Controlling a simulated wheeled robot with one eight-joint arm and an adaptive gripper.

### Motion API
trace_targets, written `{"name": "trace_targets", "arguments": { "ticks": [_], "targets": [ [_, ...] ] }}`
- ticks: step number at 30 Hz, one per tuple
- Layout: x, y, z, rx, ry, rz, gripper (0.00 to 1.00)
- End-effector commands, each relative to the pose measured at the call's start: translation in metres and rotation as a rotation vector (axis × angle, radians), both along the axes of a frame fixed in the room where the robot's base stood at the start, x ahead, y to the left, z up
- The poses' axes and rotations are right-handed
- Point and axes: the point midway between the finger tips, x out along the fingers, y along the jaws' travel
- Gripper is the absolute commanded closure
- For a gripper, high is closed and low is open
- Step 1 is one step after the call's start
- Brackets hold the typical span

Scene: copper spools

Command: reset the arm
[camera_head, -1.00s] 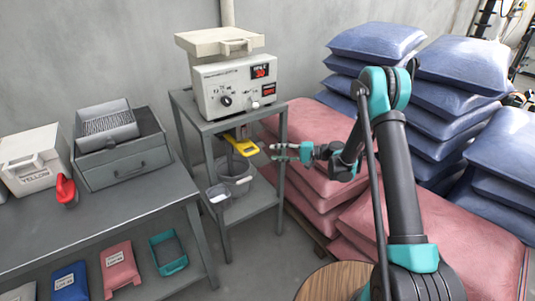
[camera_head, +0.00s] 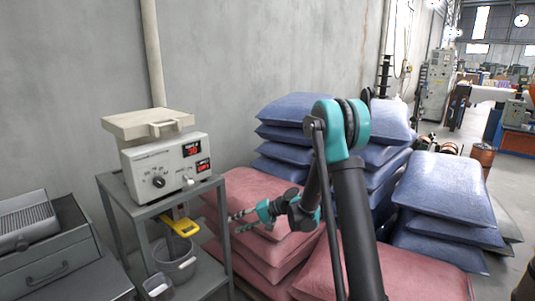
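My arm rises at the right of centre in the head view, black with teal joints, and bends down to the left. My gripper (camera_head: 241,220) is at its end, pointing left, in front of the pink sacks. Its two thin fingers look spread apart with nothing between them. It is to the right of the grey stand and apart from the yellow-handled tool there.
A grey stand (camera_head: 148,212) carries a beige machine (camera_head: 166,165), with a yellow tool (camera_head: 181,226) and a grey bucket (camera_head: 175,262) below. Pink sacks (camera_head: 262,190) and blue sacks (camera_head: 445,190) are stacked behind and right. Open floor (camera_head: 508,175) lies at far right.

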Motion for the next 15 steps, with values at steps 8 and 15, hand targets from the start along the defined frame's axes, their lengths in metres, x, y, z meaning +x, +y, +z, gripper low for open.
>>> {"name": "trace_targets", "arguments": {
  "ticks": [8,15],
  "targets": [
    [-0.046,-0.07,0.021,-0.246,-0.085,-0.06,0.64],
    [-0.096,-0.135,0.027,-0.461,-0.153,-0.1,0.64]
  ]
}}
